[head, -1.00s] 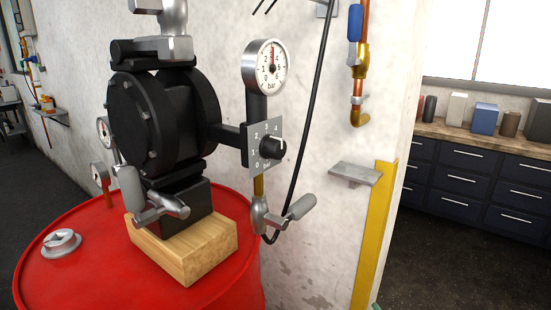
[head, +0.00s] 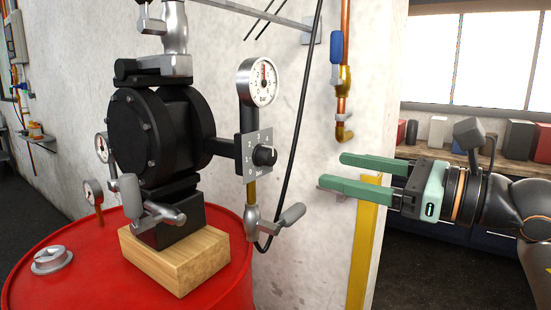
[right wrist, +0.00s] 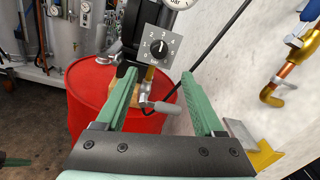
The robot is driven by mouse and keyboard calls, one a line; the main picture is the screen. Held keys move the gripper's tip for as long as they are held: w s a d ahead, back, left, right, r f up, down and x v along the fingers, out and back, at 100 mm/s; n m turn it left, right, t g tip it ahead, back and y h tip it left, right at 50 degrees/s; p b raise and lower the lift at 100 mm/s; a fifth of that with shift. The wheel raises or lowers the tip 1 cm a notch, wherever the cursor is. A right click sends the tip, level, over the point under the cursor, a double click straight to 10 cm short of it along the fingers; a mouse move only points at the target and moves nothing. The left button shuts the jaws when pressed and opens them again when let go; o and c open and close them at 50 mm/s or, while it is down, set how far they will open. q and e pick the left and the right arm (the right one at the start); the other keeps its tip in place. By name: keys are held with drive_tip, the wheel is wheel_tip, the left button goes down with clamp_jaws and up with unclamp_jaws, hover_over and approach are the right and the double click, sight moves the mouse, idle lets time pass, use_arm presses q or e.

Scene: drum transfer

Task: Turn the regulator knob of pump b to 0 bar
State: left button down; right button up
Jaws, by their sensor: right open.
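The black regulator knob (head: 265,156) sits on a grey square scale plate (head: 246,150) numbered from 0 upward, at the right side of the black pump (head: 158,135). In the right wrist view the knob (right wrist: 159,46) faces me, its white mark pointing roughly up, near 3. Above it is a round pressure gauge (head: 258,82) with a red needle pointing about straight up. My right gripper (head: 330,173) is open and empty, to the right of the knob and apart from it, fingers pointing left toward it.
The pump stands on a wooden block (head: 176,258) on a red drum (head: 120,285). A lever valve (head: 272,225) hangs below the knob, with a black hose (head: 292,130) beside it. A copper pipe (head: 342,85) and yellow post (head: 364,240) are near my gripper.

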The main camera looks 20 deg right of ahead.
sight(273, 156)
drive_tip(key=p+x, duration=0.4)
drive_tip(key=x, duration=0.7)
drive_tip(key=shift+r, duration=0.1)
drive_tip(key=shift+w+a, duration=0.25)
drive_tip(key=shift+w, duration=0.1)
clamp_jaws()
